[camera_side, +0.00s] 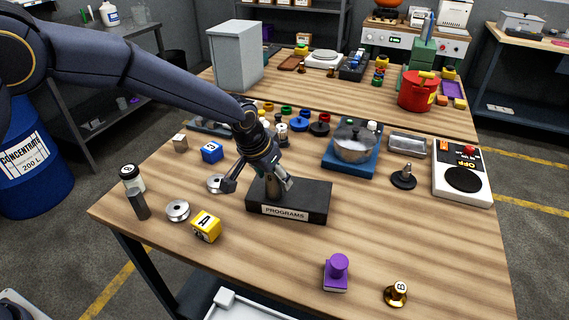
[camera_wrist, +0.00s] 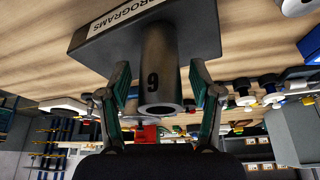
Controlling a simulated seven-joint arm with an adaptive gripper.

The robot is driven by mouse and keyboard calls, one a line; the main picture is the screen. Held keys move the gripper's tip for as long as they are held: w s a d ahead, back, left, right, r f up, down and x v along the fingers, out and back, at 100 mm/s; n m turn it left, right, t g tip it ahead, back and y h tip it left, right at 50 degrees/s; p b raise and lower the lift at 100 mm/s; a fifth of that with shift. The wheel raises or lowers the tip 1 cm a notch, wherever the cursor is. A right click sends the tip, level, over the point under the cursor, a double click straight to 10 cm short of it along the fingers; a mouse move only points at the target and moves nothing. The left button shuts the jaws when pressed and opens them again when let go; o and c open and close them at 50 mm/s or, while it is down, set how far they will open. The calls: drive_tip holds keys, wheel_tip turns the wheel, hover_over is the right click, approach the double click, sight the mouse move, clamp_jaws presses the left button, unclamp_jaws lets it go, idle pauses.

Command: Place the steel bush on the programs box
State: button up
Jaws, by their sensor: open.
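The programs box (camera_side: 313,195) is a dark block with a white PROGRAMS label in the middle of the table. It fills the top of the wrist view (camera_wrist: 207,30). The steel bush (camera_wrist: 159,60) is a grey hollow cylinder marked with a digit, 9 or 6. In the wrist view it meets the box at one end, its open end towards my wrist. In the side view the bush (camera_side: 273,187) stands upright on the box's left part. My gripper (camera_side: 259,186) is open, one finger on each side of the bush, with visible gaps in the wrist view.
A yellow cube (camera_side: 207,226) and a silver disc (camera_side: 177,210) are left of the box. A pot (camera_side: 353,141) on a blue base is behind right.

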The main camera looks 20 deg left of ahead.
drive_tip(key=v, duration=0.9)
drive_tip(key=s+a+r+n, duration=0.2)
drive_tip(key=s+a+r, duration=0.75)
drive_tip(key=a, duration=0.35)
drive_tip(key=s+a, duration=0.4)
drive_tip(key=s, duration=0.4)
drive_tip(key=s+a+n+t+y, duration=0.1)
drive_tip(key=s+a, duration=0.4)
drive_tip(key=s, duration=0.4)
drive_tip(key=shift+s, duration=0.35)
